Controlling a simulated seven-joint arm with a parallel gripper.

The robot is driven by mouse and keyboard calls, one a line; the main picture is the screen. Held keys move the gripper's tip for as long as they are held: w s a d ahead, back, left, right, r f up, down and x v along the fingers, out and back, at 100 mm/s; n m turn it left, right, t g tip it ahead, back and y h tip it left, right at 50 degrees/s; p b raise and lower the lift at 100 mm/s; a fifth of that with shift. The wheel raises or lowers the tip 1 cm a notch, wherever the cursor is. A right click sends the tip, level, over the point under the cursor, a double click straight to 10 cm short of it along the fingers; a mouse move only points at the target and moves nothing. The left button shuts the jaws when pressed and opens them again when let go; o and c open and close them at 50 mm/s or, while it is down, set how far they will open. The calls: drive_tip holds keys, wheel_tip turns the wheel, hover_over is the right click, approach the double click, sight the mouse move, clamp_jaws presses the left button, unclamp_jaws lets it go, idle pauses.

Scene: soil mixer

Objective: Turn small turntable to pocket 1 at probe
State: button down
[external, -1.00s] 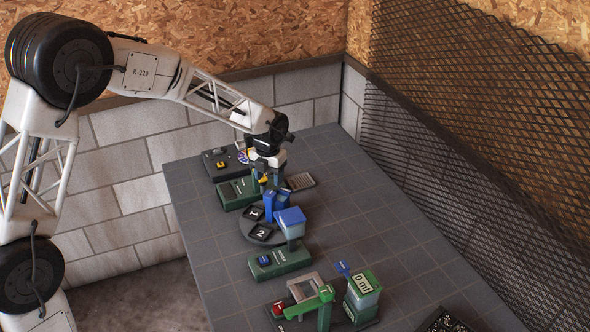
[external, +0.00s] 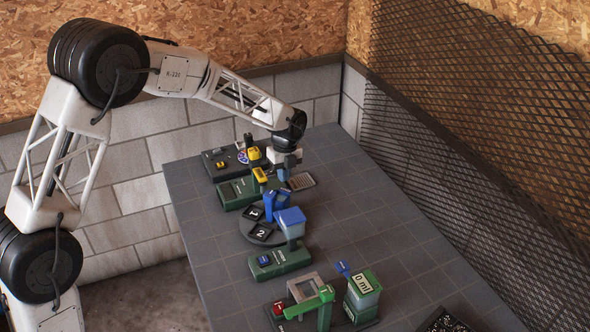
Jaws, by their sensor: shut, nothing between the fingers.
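The small turntable (external: 246,231) is a dark grey disc in the middle of the table. It carries black tiles marked 1 (external: 253,213) and 2 (external: 261,233) on its left and front. A blue upright piece (external: 269,205) and a blue-topped block on a post (external: 291,217) stand at its back and right, hiding that side. I cannot tell for certain which of these is the probe. My gripper (external: 284,175) is shut and empty, pointing down beyond the turntable and apart from it.
A green unit with a yellow part (external: 260,174) stands beside my gripper. A dark panel (external: 214,164) lies at the far left. A green unit with a blue button (external: 280,262) is in front of the turntable. The table's right side is mostly clear.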

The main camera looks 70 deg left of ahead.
drive_tip(key=w+f+n+g+h, duration=0.1)
drive_tip(key=w+n, duration=0.4)
drive_tip(key=n, duration=0.7)
drive_tip(key=w+f+n+g+h, duration=0.1)
drive_tip(key=w+f+n, duration=0.3)
drive_tip(key=n, duration=0.8)
drive_tip(key=shift+w+a+n, duration=0.3)
drive_tip(key=shift+w, duration=0.35)
drive_tip(key=shift+f, duration=0.15)
drive_tip(key=x, duration=0.9)
drive_tip(key=shift+s, duration=0.2)
drive_tip(key=shift+s+d+f, duration=0.15)
drive_tip(key=shift+s+d, duration=0.25)
drive_tip(key=shift+s, duration=0.1)
drive_tip(key=shift+s+d+f, duration=0.15)
drive_tip(key=shift+s+d, duration=0.25)
drive_tip(key=shift+s, duration=0.1)
drive_tip(key=shift+s+d, duration=0.5)
drive_tip(key=shift+s, duration=0.15)
drive_tip(key=shift+s+d+m+g, duration=0.2)
drive_tip(key=shift+d+m+g, duration=0.1)
drive_tip(key=shift+d+m, duration=0.2)
